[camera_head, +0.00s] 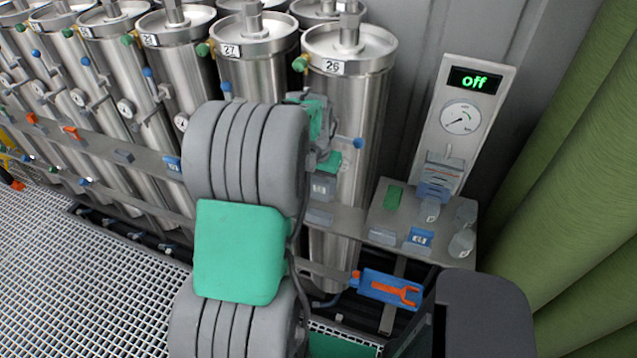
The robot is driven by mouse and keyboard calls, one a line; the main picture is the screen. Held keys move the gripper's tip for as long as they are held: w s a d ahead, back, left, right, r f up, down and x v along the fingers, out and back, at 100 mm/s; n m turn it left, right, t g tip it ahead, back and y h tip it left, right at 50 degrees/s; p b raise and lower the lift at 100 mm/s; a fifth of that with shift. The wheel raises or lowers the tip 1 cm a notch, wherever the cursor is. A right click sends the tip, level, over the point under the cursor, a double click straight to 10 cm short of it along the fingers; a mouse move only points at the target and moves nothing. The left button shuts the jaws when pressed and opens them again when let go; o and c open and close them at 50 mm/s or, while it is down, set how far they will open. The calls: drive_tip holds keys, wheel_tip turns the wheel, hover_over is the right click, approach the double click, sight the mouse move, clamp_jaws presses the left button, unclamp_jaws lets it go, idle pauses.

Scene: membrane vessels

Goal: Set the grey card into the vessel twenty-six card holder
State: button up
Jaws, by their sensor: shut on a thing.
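Vessel twenty-six (352,110) is the upright steel cylinder at the right end of the row, with a "26" label near its top. My gripper (326,168) is in front of its body, partly hidden behind my grey and green arm. It is shut on a small grey card (322,187) with a pale label. The card holder (319,217) of vessel twenty-six appears as a small grey piece on the rail, just below the card. The card appears above the holder; I cannot tell whether they touch.
A steel shelf (375,217) at the right bears a green card (392,197), a blue card (420,237) and several small bottles. A panel (462,90) above reads "off". A blue tray (372,286) with an orange wrench sits below. Green curtains (580,170) hang at the right.

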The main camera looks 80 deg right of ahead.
drive_tip(key=shift+f+b, duration=2.95)
drive_tip(key=shift+f, duration=1.6)
drive_tip(key=shift+f, duration=0.2)
drive_tip(key=o, duration=1.4)
wheel_tip(320, 180, up, 8)
drive_tip(key=a+b, duration=0.1)
drive_tip(key=shift+a, duration=0.15)
drive_tip(key=shift+f, duration=0.1)
